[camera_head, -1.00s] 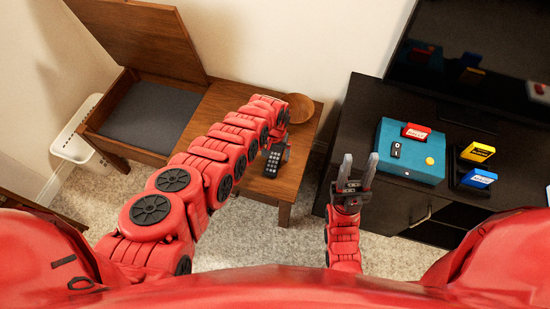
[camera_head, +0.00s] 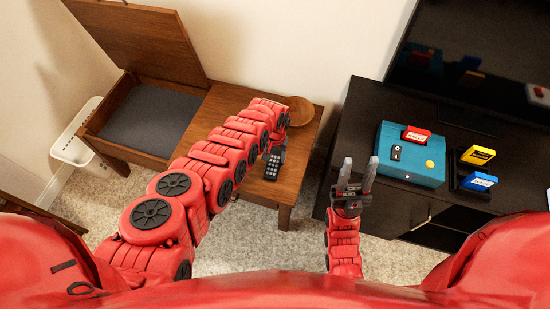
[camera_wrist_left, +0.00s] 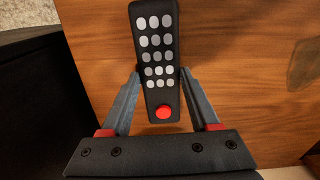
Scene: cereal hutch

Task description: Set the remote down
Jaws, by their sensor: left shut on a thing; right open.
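The black remote (camera_head: 272,166) with grey buttons is over the wooden table top (camera_head: 253,192). In the left wrist view the remote (camera_wrist_left: 158,60) shows a red button near its lower end and lies between both fingers. My left gripper (camera_wrist_left: 160,78) is shut on it; in the head view the left gripper (camera_head: 277,150) is partly hidden by its own arm. I cannot tell for certain whether the remote touches the wood. My right gripper (camera_head: 359,172) is open and empty, in front of the black TV cabinet (camera_head: 370,110).
A wooden bowl (camera_head: 300,110) stands at the table's back. An open lidded box with a grey inside (camera_head: 150,115) is at the left, near a white basket (camera_head: 75,147). On the cabinet are a teal console (camera_head: 411,170) with a red cartridge (camera_head: 416,134), and yellow and blue cartridges (camera_head: 480,181).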

